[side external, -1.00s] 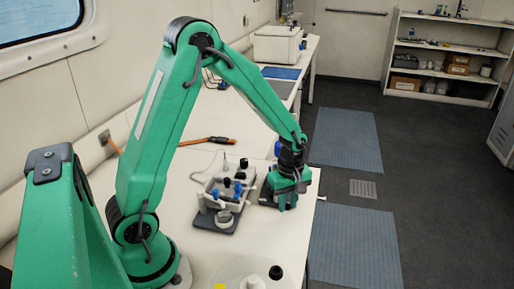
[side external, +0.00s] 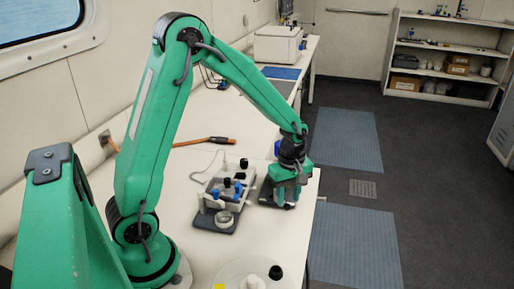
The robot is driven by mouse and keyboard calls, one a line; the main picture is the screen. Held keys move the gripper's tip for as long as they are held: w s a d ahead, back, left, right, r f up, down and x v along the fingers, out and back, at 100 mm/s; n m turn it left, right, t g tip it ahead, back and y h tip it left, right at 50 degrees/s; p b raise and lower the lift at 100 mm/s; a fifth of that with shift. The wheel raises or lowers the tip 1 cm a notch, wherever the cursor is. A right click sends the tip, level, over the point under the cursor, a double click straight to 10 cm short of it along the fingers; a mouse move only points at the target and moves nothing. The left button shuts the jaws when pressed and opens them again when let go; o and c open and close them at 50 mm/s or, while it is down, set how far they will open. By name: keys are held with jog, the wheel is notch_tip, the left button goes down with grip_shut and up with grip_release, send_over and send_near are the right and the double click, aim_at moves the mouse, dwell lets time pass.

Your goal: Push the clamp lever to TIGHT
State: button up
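My gripper (side external: 284,199) points down at the right side of the white table (side external: 255,240), low over a dark base plate (side external: 265,197). It hides much of what stands on that plate. I cannot make out the clamp lever or any TIGHT mark; they are too small or behind my gripper. Whether the fingers are open or shut, or touch anything, cannot be told. Just left of my gripper stands a white rack (side external: 216,201) with blue and black-capped parts, on a dark plate with a round pale dish (side external: 224,219) at its front.
A clear round plate with a black knob (side external: 275,272) is at the front. The table's right edge is close to my gripper. A white box (side external: 277,45) stands far back.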

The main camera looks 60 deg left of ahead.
jog(key=shift+r, duration=1.05)
jog(key=shift+s+r, duration=0.1)
jog(key=shift+r, duration=0.15)
jog(key=s+d+r+m+t, duration=0.3)
jog(key=s+r+m+t, duration=0.2)
jog(key=s+r+m, duration=1.1)
jog(key=shift+s+m+t, duration=0.2)
jog(key=shift+m+t, duration=0.1)
jog(key=shift+m, duration=0.2)
